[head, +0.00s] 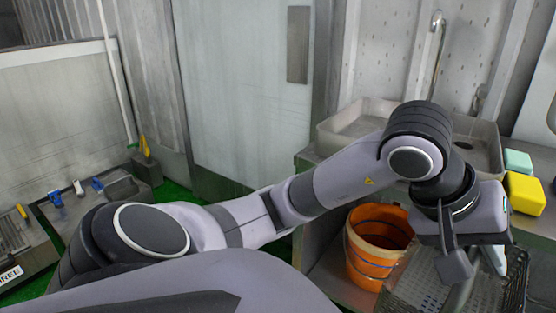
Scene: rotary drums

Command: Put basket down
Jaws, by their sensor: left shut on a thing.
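A dark grey mesh basket (515,278) is at the bottom right, partly cut off by the frame edge. My left arm reaches across from the left, and my left gripper (474,268) points down over the basket. The gripper is shut on the basket, though its body hides much of the grip. The basket's underside is out of frame, so I cannot tell whether it touches a surface. My right gripper is not in view.
An orange bucket (364,268) stands just left of the basket. A grey sink basin (350,128) is behind. A yellow block (525,194) and a mint-green block (518,161) sit at the right. A bench with tools (52,197) is far left.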

